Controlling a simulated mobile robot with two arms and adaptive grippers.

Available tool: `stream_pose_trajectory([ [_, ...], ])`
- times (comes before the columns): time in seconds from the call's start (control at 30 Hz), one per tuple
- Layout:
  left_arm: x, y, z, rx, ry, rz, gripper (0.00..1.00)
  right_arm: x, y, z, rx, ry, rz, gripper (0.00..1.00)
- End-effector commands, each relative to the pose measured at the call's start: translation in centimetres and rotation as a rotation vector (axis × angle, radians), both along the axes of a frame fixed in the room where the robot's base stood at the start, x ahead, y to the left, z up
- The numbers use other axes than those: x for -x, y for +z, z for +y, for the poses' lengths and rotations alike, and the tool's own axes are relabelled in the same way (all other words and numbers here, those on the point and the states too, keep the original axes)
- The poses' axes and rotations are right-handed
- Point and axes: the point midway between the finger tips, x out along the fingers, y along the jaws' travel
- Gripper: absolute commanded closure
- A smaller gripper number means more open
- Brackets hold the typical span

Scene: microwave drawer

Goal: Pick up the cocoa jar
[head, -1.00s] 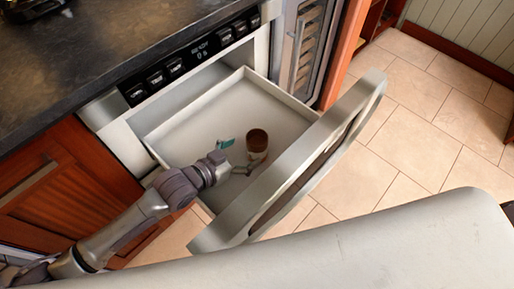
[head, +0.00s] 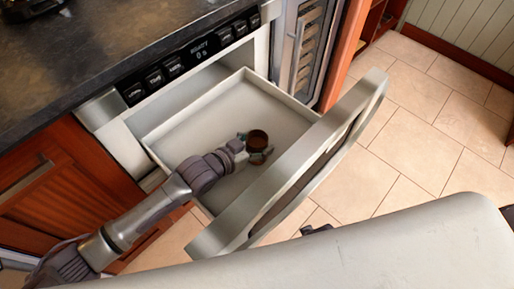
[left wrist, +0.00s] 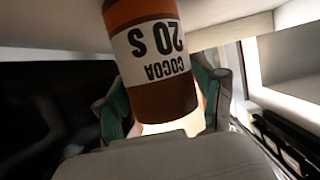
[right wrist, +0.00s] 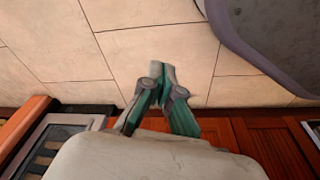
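The cocoa jar (head: 257,139) stands in the pulled-out microwave drawer (head: 272,101). It is brown with a white label, and it shows large in the left wrist view (left wrist: 152,50), where the label appears upside down. My left gripper (head: 254,147) is down in the drawer with its fingers on either side of the jar. In the left wrist view the fingers are spread, and a narrow gap shows beside the right one. My right gripper (right wrist: 162,72) is shut and empty, above the tiled floor and away from the jar.
The drawer front (head: 310,165) stands up on the near right side of the jar, and low drawer walls enclose it. A dark countertop (head: 120,45) lies above the drawer at the left. The tiled floor (head: 430,120) at the right is clear.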

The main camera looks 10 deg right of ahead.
Motion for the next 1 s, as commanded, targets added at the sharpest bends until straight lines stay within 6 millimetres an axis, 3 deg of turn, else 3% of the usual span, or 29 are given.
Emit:
stream_pose_trajectory([
  [0.03, 0.0, 0.0, 0.0, 0.000, 0.000, 0.000, 0.46, 0.0, 0.0, 0.0, 0.000, 0.000, 0.000, 1.00],
  [0.3, 0.0, 0.1, 0.0, 0.002, 0.000, -0.001, 0.90, 0.0, 0.0, 0.0, 0.000, 0.000, 0.000, 1.00],
  [0.67, 0.0, 1.4, 0.0, 0.003, 0.000, -0.002, 0.90, 0.1, -0.2, 0.0, -0.001, 0.001, -0.006, 1.00],
  [1.0, 0.0, 7.9, 0.0, 0.004, -0.001, -0.003, 0.90, 3.6, -4.4, -0.5, 0.004, 0.008, 0.033, 1.00],
])
